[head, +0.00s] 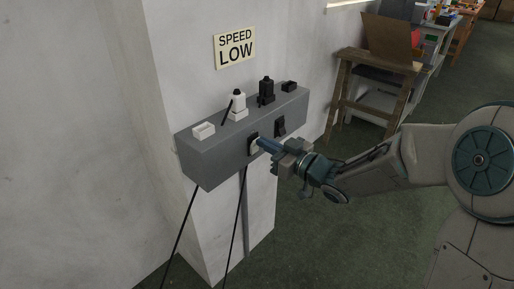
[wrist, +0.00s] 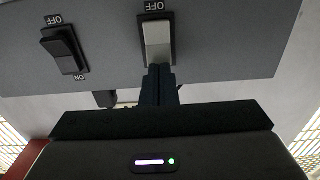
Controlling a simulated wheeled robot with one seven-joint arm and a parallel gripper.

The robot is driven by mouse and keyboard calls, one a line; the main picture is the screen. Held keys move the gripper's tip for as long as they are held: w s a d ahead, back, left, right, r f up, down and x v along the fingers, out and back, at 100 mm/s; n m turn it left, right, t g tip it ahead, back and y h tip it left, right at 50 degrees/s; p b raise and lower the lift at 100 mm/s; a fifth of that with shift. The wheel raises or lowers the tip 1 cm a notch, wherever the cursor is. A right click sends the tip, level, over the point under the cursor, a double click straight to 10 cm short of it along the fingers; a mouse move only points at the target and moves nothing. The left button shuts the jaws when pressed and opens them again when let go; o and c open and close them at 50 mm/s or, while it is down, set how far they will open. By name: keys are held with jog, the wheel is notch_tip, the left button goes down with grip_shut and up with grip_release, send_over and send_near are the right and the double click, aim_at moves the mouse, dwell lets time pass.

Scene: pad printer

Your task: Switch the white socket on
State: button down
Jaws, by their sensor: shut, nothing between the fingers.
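A grey box (head: 222,153) is fixed to the wall corner, with two rocker switches on its front face. The white rocker (wrist: 157,42) has a black frame, and an OFF label shows at its upper end in the wrist view; its other label is hidden. In the head view the white rocker (head: 254,147) is partly covered by my gripper. My gripper (head: 261,143) is shut and empty. In the wrist view its fingertips (wrist: 158,72) are at the rocker's lower end, touching or very close. A white plug (head: 238,104) stands upright on the box top.
A black rocker (wrist: 63,50) with OFF and ON labels sits beside the white one. A black plug (head: 266,91), white block (head: 204,130) and black block (head: 289,86) are on the box top. Dark cables hang below. A SPEED LOW sign (head: 235,47) is above. A wooden stand (head: 371,97) is behind.

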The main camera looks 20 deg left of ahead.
jog(key=shift+a, duration=0.25)
jog(key=p+v, duration=0.3)
jog(key=v, duration=1.4)
jog(key=shift+d, duration=0.2)
jog(key=w+d+r+m+t+h+p, duration=0.45)
jog(key=w+d+r+h+p, duration=0.2)
jog(key=h, duration=0.25)
jog(key=s+d+r+m+h+p, duration=0.2)
jog(key=d+r+m+h+p, duration=0.25)
jog(key=d+h+p, duration=0.35)
jog(key=s+d+r+m+g+p, duration=0.1)
jog(key=s+r+m+g+p, duration=0.1)
jog(key=s, duration=0.7)
jog(key=s+d+r+m+g+p, duration=0.1)
jog(key=s+r+m+g+p, duration=0.1)
jog(key=s+r+g+p, duration=0.3)
jog(key=s+r+g, duration=0.1)
jog(key=s+r, duration=0.1)
jog(key=s, duration=0.2)
jog(key=shift+s+d+m+p, duration=0.2)
jog(key=shift+m+p, duration=0.1)
jog(key=shift+m, duration=0.1)
